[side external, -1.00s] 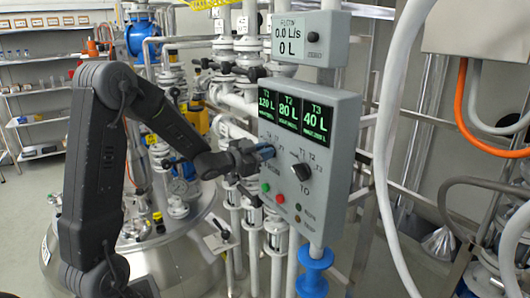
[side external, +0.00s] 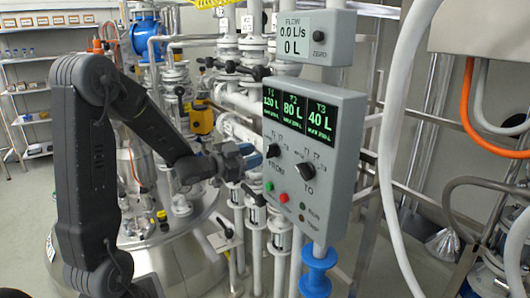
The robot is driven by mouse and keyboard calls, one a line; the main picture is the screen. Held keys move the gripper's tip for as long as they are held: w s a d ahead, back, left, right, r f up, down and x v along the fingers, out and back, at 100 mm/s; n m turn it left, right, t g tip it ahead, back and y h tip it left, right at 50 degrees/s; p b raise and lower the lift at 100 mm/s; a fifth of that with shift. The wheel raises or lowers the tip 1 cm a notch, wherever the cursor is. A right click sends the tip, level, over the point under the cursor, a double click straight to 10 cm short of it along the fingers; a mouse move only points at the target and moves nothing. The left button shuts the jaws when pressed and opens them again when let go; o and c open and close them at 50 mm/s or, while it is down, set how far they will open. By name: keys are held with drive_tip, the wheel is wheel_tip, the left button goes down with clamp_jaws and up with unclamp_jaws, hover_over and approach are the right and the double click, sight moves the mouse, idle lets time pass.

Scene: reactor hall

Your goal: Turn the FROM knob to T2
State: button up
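The grey control panel (side external: 338,150) hangs upright on a pipe, with screens reading T1 120 L, T2 80 L and T3 40 L. The black FROM knob (side external: 273,150) is on the panel's left, above the FROM label. Its pointer is too small to read surely. The black TO knob (side external: 305,171) sits to its right and lower. My gripper (side external: 249,156) is just left of the FROM knob, facing it, and looks clear of it. Its fingers are small and overlap in this view, so I cannot tell their opening.
A green button (side external: 268,186) and a red button (side external: 283,198) sit below the FROM knob. A flow meter (side external: 310,38) above reads 0.0 L/s and 0 L. Pipes and valves crowd behind my gripper. A white hose (side external: 388,160) hangs right of the panel.

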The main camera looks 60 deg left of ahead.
drive_tip(key=s, duration=0.8)
drive_tip(key=shift+w, duration=0.1)
drive_tip(key=d+r+n+g+y, duration=0.2)
drive_tip(key=d+n+g+y, duration=0.25)
drive_tip(key=d+g, duration=0.2)
drive_tip(key=s+d+g+h, duration=0.4)
drive_tip(key=s+d+g, duration=0.2)
drive_tip(key=s+d, duration=0.5)
drive_tip(key=d, duration=0.3)
drive_tip(key=shift+s+f, duration=0.35)
drive_tip(key=shift+f, duration=0.05)
drive_tip(key=shift+m+h, duration=0.25)
idle(0.3)
